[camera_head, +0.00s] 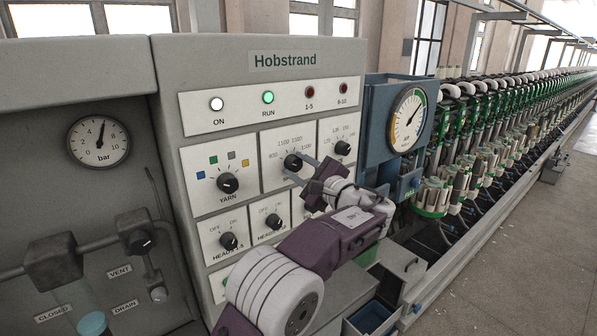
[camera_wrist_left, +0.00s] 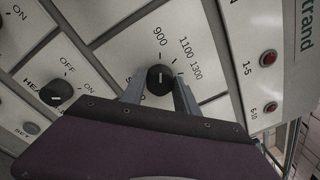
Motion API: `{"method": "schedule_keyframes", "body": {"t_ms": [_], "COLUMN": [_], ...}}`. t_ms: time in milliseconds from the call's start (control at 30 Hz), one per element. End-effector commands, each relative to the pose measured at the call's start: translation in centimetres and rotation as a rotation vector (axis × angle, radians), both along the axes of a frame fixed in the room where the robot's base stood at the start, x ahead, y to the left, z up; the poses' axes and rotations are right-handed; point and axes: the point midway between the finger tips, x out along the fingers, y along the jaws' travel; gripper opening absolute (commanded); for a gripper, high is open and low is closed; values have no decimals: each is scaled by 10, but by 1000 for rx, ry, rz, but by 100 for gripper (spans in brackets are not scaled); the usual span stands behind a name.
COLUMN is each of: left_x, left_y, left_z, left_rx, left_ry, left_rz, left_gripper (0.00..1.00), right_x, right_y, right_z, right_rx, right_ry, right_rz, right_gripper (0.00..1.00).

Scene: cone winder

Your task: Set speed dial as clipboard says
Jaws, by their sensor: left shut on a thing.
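The speed dial (camera_head: 293,162) is a black round knob on a white plate in the middle of the control panel. In the left wrist view the speed dial (camera_wrist_left: 160,76) has 900, 1100 and 1300 printed around it; its white mark points roughly up toward the 900 side, exact setting unclear. My left gripper (camera_head: 294,165) is shut on this knob, one finger on each side. In the left wrist view the fingers of the gripper (camera_wrist_left: 160,88) flank the knob, and the name below it is partly covered. No clipboard shows, and my right gripper is not in view.
The yarn dial (camera_head: 228,183) is to the left and another dial (camera_head: 343,148) to the right. The heads dials (camera_head: 228,241) sit below. The green RUN lamp (camera_head: 268,97) is lit. A blue gauge housing (camera_head: 375,110) stands right of the panel, close to my arm.

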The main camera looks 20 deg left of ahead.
Motion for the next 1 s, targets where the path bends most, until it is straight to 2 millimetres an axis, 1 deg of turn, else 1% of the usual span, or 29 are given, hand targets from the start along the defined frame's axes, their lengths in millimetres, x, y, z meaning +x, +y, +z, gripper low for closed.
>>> {"method": "schedule_keyframes", "body": {"t_ms": [333,367,400,433,767,867,1000], "left_x": [0,0,0,0,-1,-10,-31], "left_y": [0,0,0,0,-2,-14,-39], "left_z": [-2,-2,-2,-1,-1,-4,-6], "left_rx": [-4,-4,-4,-4,-2,-3,-3], "left_ry": [0,0,0,0,-2,-1,-2], "left_rz": [0,0,0,0,-1,-3,-6], "left_gripper": [0,39,50,58,58,58,58], "right_x": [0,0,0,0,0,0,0], "right_y": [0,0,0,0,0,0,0], "right_z": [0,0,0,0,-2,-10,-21], "right_rx": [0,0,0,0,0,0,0], "right_ry": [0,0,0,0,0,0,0], "right_rz": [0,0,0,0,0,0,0], "right_gripper": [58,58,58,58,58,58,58]}}
